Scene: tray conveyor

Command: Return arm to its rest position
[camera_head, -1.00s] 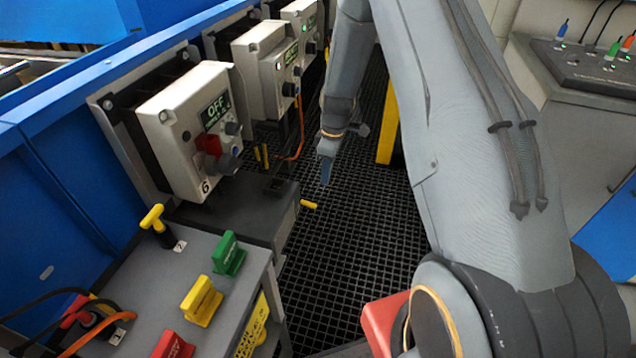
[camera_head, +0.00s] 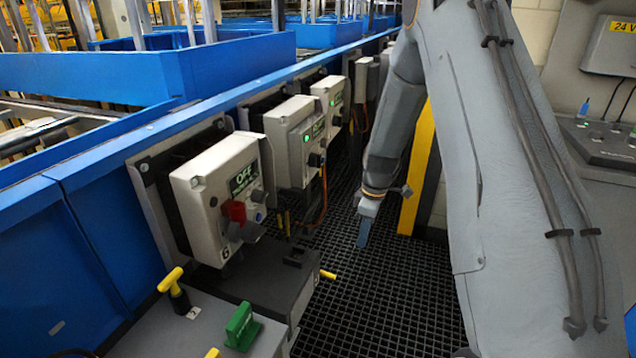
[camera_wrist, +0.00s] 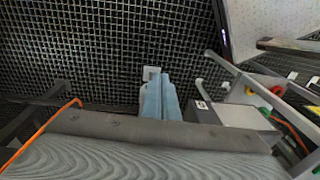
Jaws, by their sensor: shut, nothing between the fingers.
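My gripper (camera_head: 364,232) hangs from my grey arm, pointing down over the black floor grating, right of the control boxes. It is shut with nothing between its blue fingers. In the wrist view the fingers (camera_wrist: 160,98) are together above the dark grating. My arm fills the right part of the head view, bent with its forearm reaching downward.
A control box reading OFF (camera_head: 222,196) with a red switch is mounted on the blue conveyor side at left. More boxes (camera_head: 296,140) follow behind it. A yellow post (camera_head: 416,170) stands behind my gripper. A grey panel with a yellow T-handle (camera_head: 172,284) and a green handle (camera_head: 241,327) is at lower left. Grating (camera_head: 390,290) is open.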

